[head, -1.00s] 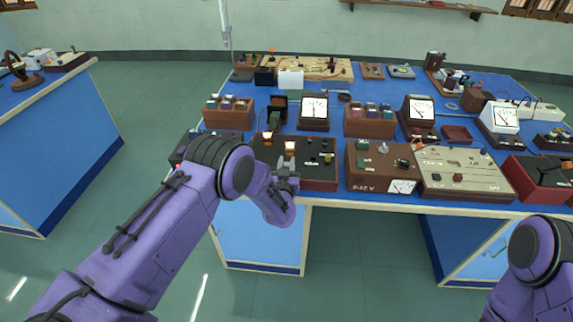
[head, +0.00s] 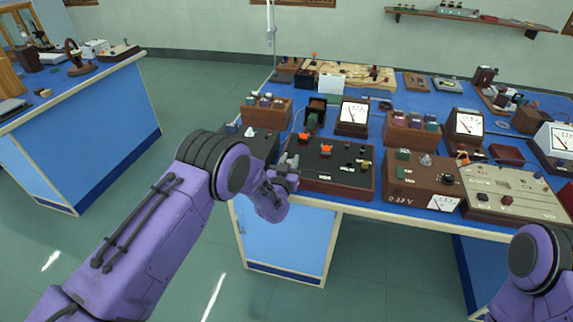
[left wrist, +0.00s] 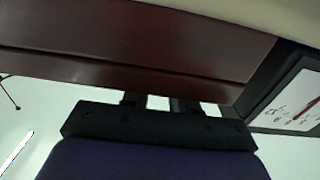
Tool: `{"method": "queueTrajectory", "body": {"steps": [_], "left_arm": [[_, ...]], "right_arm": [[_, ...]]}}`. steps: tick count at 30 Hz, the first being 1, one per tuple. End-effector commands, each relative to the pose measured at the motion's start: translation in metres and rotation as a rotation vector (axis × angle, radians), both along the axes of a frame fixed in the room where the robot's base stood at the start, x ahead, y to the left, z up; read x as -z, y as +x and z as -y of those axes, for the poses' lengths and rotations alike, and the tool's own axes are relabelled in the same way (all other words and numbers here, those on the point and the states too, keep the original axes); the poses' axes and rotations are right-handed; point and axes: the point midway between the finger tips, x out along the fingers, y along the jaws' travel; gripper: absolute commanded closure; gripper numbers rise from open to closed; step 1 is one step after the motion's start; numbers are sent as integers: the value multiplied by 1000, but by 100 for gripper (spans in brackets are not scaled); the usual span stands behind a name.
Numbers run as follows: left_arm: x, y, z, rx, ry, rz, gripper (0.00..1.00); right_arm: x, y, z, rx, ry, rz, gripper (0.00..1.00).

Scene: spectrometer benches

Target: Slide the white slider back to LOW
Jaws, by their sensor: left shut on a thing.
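The black-topped box with red-brown sides (head: 335,165) stands at the front edge of the blue bench. My left gripper (head: 290,164) is at its left end, shut on the white slider, which the fingers hide. No LOW mark can be read. Two orange lamps (head: 326,150) stand on the box top just beyond the gripper. In the left wrist view the fingers (left wrist: 158,104) reach up in front of the box's red-brown side (left wrist: 130,55); their tips are hidden. My right gripper is out of view.
A brown meter box (head: 425,180) stands close on the right, and a dark box (head: 262,143) on the left. Wooden racks (head: 267,112) and a dial meter (head: 353,117) stand behind. Open floor lies in front of the bench.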

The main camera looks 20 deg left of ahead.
Motion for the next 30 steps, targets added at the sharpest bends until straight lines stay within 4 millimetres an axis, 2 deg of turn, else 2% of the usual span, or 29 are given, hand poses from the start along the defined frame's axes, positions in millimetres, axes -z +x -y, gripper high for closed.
{"method": "queueTrajectory", "body": {"steps": [4, 5, 6, 7, 17, 20, 27, 30], "left_arm": [[0, -1, -5, -9, 2, -2, 100], [0, -1, -5, -9, 2, -2, 69], [0, -1, -5, -10, 3, -1, 56], [0, -1, -5, -9, 2, -1, 51], [0, -4, -2, -5, 1, 0, 51], [1, -18, 0, -3, 2, -2, 51], [2, -76, 1, -6, 3, -2, 51], [2, -93, 2, -7, 2, -2, 51]], "right_arm": [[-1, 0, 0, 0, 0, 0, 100], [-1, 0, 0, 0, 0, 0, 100], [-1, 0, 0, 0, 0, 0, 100], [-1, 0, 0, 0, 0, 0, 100], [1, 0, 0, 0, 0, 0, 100], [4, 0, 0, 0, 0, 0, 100], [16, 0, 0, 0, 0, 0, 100], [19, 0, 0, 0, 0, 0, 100]]}}
